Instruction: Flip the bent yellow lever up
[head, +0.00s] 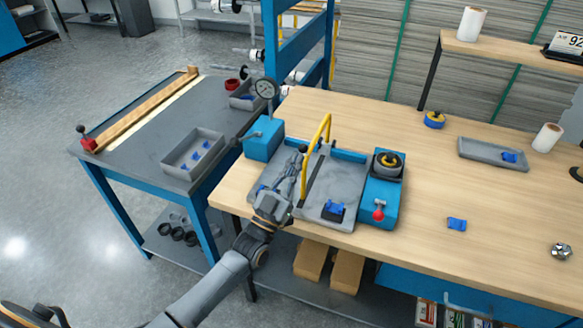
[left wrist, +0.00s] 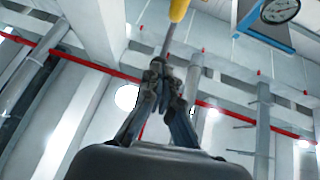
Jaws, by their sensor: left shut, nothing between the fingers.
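The bent yellow lever (head: 316,145) stands raised above the grey bed of the blue machine (head: 345,187) on the wooden bench. A yellow end also shows at the top of the left wrist view (left wrist: 178,9), with a thin grey rod below it. My left gripper (head: 299,158) is shut and empty, its fingers pointing up just left of the lever. In the left wrist view its closed fingertips (left wrist: 158,68) lie below the yellow end in the picture; I cannot tell whether they touch anything. A black knob shows by the fingertips. My right gripper is not in view.
A dial gauge (head: 266,88) stands above a blue box (head: 264,138) behind my gripper. A grey tray (head: 476,156) lies farther right. The bench's front right is mostly clear.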

